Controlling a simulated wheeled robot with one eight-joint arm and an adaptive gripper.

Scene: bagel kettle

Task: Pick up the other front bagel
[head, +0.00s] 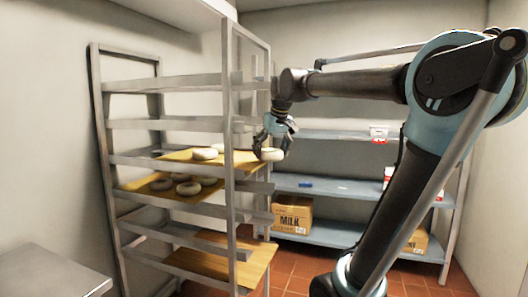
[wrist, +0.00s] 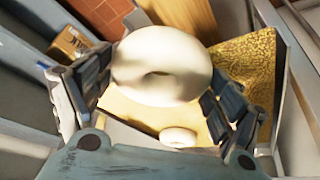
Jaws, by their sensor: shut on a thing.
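My gripper (head: 272,147) is shut on a pale round bagel (head: 271,155) at the right front end of the upper yellow tray (head: 239,160). In the wrist view the held bagel (wrist: 162,72) sits between the two fingers, its dimpled face towards the camera. Whether it touches the tray is hard to tell. Another bagel (head: 205,154) lies on the same tray, further left; a bagel (wrist: 178,137) also shows beyond the held one in the wrist view.
The metal rack's upright (head: 229,120) stands left of my gripper. A lower tray (head: 140,187) holds several bagels, and a bare tray (head: 215,263) is at the bottom. Blue shelves (head: 330,186) with a milk box (head: 292,215) stand behind. A metal table (head: 45,275) is front left.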

